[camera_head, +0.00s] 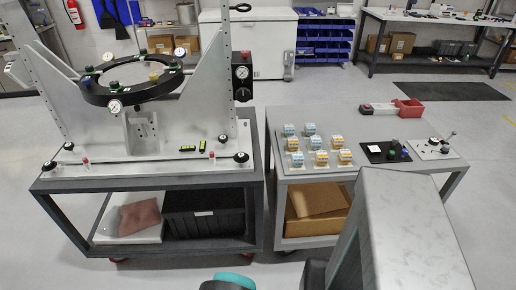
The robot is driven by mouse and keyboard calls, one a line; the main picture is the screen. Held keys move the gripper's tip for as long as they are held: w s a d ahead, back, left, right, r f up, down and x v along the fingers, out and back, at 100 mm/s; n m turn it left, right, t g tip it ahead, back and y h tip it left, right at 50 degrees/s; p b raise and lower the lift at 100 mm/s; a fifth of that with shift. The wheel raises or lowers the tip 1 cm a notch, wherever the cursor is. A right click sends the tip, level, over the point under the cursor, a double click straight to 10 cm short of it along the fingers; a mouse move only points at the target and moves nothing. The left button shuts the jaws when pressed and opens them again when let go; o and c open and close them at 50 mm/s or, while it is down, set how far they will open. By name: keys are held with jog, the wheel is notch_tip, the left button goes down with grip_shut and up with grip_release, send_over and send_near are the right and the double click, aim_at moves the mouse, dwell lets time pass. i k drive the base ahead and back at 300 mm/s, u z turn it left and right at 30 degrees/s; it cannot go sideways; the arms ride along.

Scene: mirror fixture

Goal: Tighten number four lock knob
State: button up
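The mirror fixture (150,130) stands on the grey cart at the left, with a black ring (92,94) held between two white side plates. Dial gauges (114,106) and small coloured parts sit around the ring. Black round knobs stand on the fixture's base: two at the left (50,166) and two at the right, an upper one (223,138) and a lower one (241,158). Any numbers are too small to read, so I cannot tell which is number four, or whether any knob is tight. My gripper is not in view; only parts of my arm show at the bottom.
A narrow gap separates the carts. My arm covers the right cart's front.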

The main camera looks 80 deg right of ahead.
aim_at(241, 157)
jog(key=z, duration=0.75)
jog(key=i, duration=0.55)
jog(key=u, duration=0.05)
jog(key=k, duration=0.6)
jog(key=z, duration=0.1)
